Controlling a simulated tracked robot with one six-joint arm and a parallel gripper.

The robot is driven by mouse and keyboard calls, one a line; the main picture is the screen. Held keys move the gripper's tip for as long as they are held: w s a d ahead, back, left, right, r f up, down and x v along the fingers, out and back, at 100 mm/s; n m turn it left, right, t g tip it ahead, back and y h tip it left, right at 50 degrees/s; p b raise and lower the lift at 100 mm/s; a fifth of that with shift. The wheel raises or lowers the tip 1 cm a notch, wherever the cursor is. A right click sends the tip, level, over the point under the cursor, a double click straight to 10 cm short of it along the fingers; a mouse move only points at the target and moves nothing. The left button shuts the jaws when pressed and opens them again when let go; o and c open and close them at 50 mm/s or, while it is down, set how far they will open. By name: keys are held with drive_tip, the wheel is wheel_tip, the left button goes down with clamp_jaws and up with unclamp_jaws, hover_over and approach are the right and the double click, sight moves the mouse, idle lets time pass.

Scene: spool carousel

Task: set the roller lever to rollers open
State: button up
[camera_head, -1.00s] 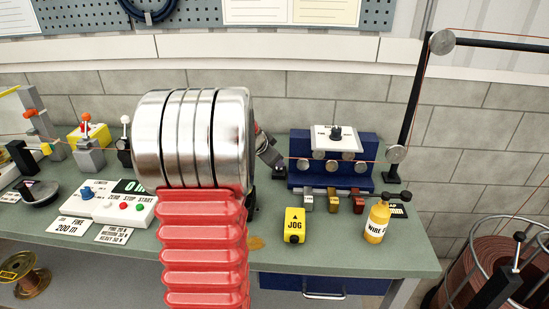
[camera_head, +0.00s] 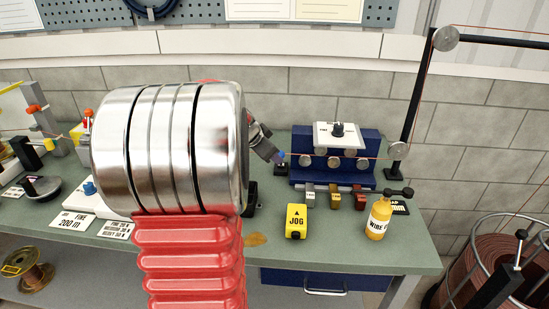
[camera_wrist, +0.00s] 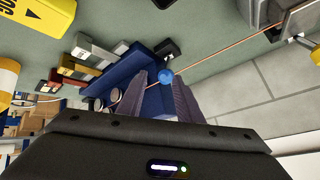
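The roller lever shows as a small blue ball knob (camera_head: 281,155) at the left end of the blue roller block (camera_head: 318,173). In the wrist view the knob (camera_wrist: 166,76) appears between the two fingertips; I cannot tell whether they touch it. My gripper (camera_head: 272,152) is just left of the knob in the head view, partly hidden behind my arm. In the wrist view my gripper (camera_wrist: 160,78) has its fingers apart, with a gap between them. The lever's shaft is mostly hidden.
A yellow JOG button (camera_head: 296,222) and a yellow wire bottle (camera_head: 379,217) stand in front of the roller block. Small grey, yellow and red blocks (camera_head: 334,197) sit at its front edge. A thin orange wire (camera_wrist: 232,58) passes close to the knob. My arm hides the bench's left middle.

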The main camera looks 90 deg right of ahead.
drive_tip(key=v, duration=0.7)
drive_tip(key=shift+w+r, duration=0.2)
drive_tip(key=shift+a, duration=0.1)
idle(0.4)
drive_tip(key=w+a+n+t, duration=0.25)
drive_tip(key=w+a, duration=0.25)
drive_tip(key=w, duration=0.4)
drive_tip(key=w+a+n+t, duration=0.1)
drive_tip(key=w+a+n, duration=0.4)
drive_tip(key=w, duration=0.4)
drive_tip(key=w+a+n+t+y, duration=0.1)
drive_tip(key=w+a+n, duration=0.2)
drive_tip(key=w+a, duration=0.4)
drive_tip(key=w+a+n+t+y, duration=0.1)
drive_tip(key=w+a+n+t, duration=0.2)
drive_tip(key=a, duration=0.6)
drive_tip(key=a+f+n+t+y, duration=0.1)
drive_tip(key=a+n, duration=0.6)
drive_tip(key=a, duration=0.9)
drive_tip(key=s+a+f+n+y, duration=0.1)
drive_tip(key=a+n+y, duration=0.3)
drive_tip(key=a, duration=1.2)
drive_tip(key=n, duration=0.3)
drive_tip(key=shift+s+f+t+y, duration=0.2)
drive_tip(key=shift+f+t+y, duration=0.1)
drive_tip(key=shift+f+t, duration=0.05)
drive_tip(key=shift+n, duration=0.25)
